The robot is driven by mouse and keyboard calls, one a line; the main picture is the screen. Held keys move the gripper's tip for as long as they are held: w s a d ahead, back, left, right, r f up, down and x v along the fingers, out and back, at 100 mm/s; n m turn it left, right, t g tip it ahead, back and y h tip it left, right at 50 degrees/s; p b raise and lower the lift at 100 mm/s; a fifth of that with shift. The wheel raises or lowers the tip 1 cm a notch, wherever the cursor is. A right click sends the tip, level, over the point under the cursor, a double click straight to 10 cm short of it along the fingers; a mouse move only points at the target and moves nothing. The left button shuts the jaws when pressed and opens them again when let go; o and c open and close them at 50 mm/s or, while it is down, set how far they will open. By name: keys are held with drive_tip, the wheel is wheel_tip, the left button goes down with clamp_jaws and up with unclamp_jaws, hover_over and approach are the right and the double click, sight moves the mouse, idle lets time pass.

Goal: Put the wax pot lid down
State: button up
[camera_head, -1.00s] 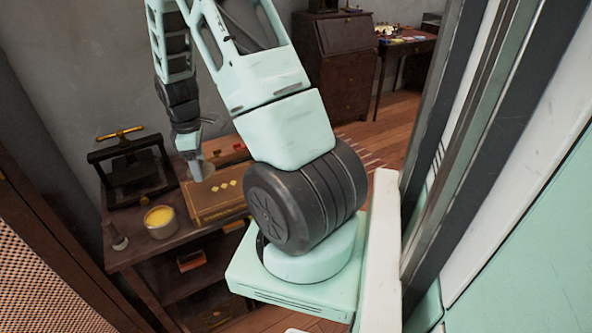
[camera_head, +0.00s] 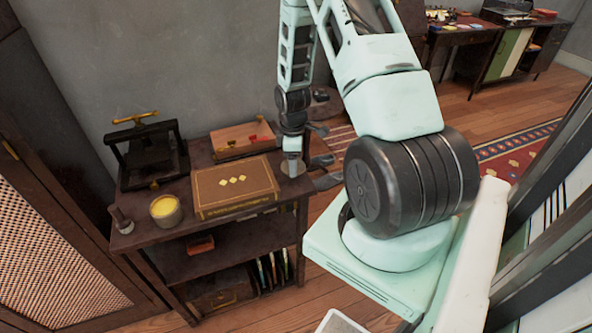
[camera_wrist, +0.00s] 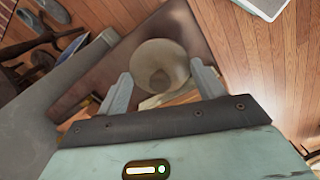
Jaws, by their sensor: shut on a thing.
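The wax pot lid (camera_wrist: 158,58) is a pale grey-beige disc with a round feature at its middle. My gripper (camera_wrist: 161,70) is shut on it, with one finger on each side in the wrist view. In the head view my gripper (camera_head: 292,153) points down at the right end of the dark wooden table (camera_head: 170,238), and the lid (camera_head: 294,169) shows as a small pale disc under it. I cannot tell whether the lid touches the tabletop. The wax pot (camera_head: 166,211) stands uncovered at the table's front left, with yellow wax inside.
A brown box with yellow diamonds (camera_head: 235,187) lies left of the lid. A flatter reddish box (camera_head: 238,139) is behind it, and a black press (camera_head: 148,155) stands at the back left. A small dark stamp-like object (camera_head: 122,220) is left of the pot. The lower shelves hold small items.

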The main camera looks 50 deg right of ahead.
sight(293, 179)
drive_tip(key=shift+f, duration=2.3)
drive_tip(key=shift+f, duration=0.15)
drive_tip(key=o, duration=1)
drive_tip(key=shift+c, duration=0.2)
